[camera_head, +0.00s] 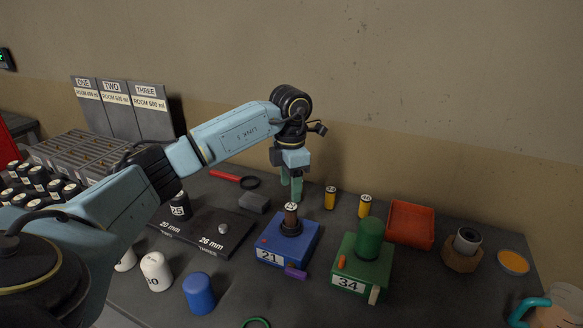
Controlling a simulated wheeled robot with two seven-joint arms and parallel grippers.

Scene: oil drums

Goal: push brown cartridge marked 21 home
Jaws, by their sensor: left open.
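The brown cartridge (290,216) stands upright in the dark collar of the blue block marked 21 (270,254), with much of its body showing above the collar. Its pale top carries a small mark that I cannot read surely. My left gripper (291,190) points down just above or behind the cartridge top in the picture. Its greenish fingers are open and appear empty. I cannot tell whether they touch the cartridge. The blue block has a purple tab (296,272) at its front right corner. My right gripper is out of view.
A green block marked 34 (349,285) with a green cylinder stands to the right. A black gauge plate (215,232) and blue cap (199,293) are left.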

